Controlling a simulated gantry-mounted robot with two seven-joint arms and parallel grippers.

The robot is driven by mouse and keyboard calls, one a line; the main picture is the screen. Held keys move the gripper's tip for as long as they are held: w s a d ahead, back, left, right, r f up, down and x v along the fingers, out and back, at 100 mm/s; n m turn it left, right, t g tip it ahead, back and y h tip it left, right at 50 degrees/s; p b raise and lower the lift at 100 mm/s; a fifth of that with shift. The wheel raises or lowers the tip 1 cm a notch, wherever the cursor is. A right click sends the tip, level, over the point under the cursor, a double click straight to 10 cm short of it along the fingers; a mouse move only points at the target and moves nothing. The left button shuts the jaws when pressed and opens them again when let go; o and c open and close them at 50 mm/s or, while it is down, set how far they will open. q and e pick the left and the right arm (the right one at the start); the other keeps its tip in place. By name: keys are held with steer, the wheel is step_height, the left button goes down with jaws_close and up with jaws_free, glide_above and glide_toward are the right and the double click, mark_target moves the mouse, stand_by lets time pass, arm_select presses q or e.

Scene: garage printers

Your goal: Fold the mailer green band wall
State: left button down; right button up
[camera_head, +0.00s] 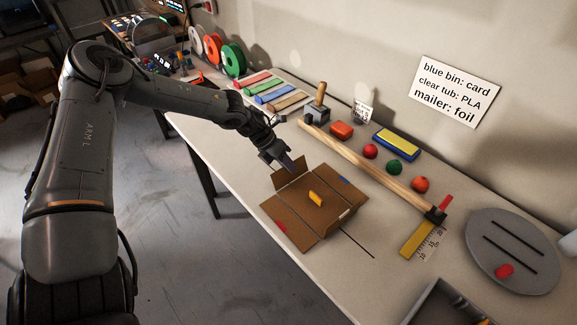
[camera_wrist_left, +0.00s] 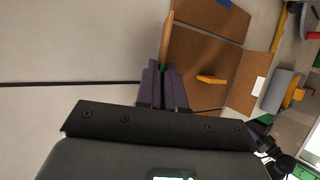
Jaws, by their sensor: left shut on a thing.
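The brown cardboard mailer (camera_head: 310,215) lies opened out on the bench. Its red band wall (camera_head: 280,228) is at the left and its blue band wall (camera_head: 343,183) at the back right; both look folded out. A wall with a white label is at the front right. My left gripper (camera_head: 286,163) is at the far left wall (camera_head: 291,174), which stands raised. In the left wrist view the gripper (camera_wrist_left: 163,70) is shut on this wall's edge, with a bit of green between the fingers. A yellow-orange piece (camera_head: 315,197) lies on the mailer's middle.
A long wooden bar (camera_head: 365,165) lies behind the mailer, with coloured balls and a sponge-like block (camera_head: 396,143) beyond. A grey round plate (camera_head: 513,250) is at the right. A dark tray (camera_head: 425,303) stands at the front right. The bench left of the mailer is clear.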

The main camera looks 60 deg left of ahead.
mark_target(297, 177)
arm_select(q)
steer(key=f+h+b, duration=0.1)
steer(key=b, duration=0.2)
steer(key=a+n+h+b, duration=0.1)
steer(key=h+b, duration=0.1)
steer(key=b, duration=0.2)
steer(key=a+f+t+h+b, duration=0.1)
steer(key=h+b, duration=0.1)
steer(key=b, duration=0.2)
steer(key=shift+s+a+f, duration=0.15)
steer(key=shift+a+f, duration=0.05)
steer(key=shift+f, duration=0.15)
steer(key=shift+a+r+n+h+b, duration=0.1)
steer(key=shift+n+h+b, duration=0.2)
steer(key=shift+h+b, duration=0.3)
steer(key=c, duration=1.3)
jaws_free()
